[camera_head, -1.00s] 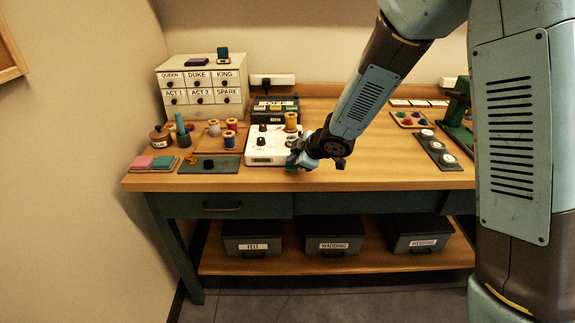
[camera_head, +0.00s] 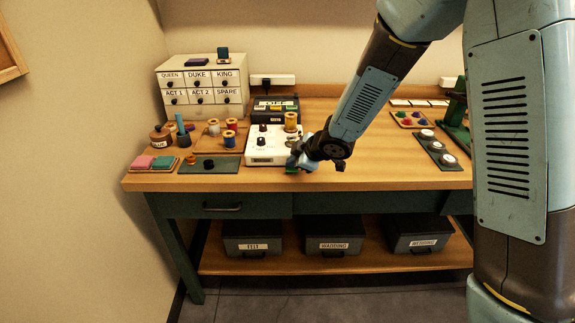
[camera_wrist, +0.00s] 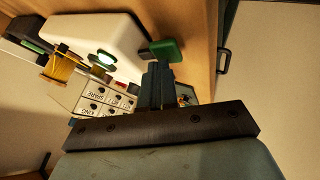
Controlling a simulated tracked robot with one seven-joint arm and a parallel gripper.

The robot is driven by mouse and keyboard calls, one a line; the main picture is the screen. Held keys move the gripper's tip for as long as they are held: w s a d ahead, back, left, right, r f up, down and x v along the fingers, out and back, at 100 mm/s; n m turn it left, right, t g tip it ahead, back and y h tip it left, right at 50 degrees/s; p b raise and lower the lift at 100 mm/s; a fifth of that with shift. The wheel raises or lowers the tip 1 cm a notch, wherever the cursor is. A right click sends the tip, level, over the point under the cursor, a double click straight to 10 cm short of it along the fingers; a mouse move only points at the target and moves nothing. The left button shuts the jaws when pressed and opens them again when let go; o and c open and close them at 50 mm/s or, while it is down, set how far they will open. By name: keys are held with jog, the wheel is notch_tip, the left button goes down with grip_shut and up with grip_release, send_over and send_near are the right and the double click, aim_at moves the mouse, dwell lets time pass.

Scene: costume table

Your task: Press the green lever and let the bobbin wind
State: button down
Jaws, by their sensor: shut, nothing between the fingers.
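The white winder (camera_head: 262,152) stands near the table's front edge, with a gold-yellow bobbin (camera_head: 290,121) upright on its back right. In the wrist view the winder's white body (camera_wrist: 125,32) shows with the bobbin (camera_wrist: 58,68) at left. The green lever (camera_wrist: 166,49) sticks out from the winder's side. A small lamp (camera_wrist: 103,57) glows pale green on the winder. My gripper (camera_head: 293,163) is shut and empty at the winder's front right corner. In the wrist view its fingertips (camera_wrist: 157,70) are right at the lever; I cannot tell whether they touch.
A dark box marked OFF (camera_head: 275,104) stands behind the winder. Thread spools (camera_head: 230,134) and a green mat (camera_head: 209,164) lie left of it. The drawer cabinet (camera_head: 203,87) is at back left. The table's right middle (camera_head: 385,160) is bare.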

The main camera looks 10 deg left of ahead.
aim_at(294, 170)
jog(key=shift+r, duration=1.35)
jog(key=shift+r, duration=0.1)
jog(key=shift+r, duration=2.4)
jog(key=shift+d, duration=0.1)
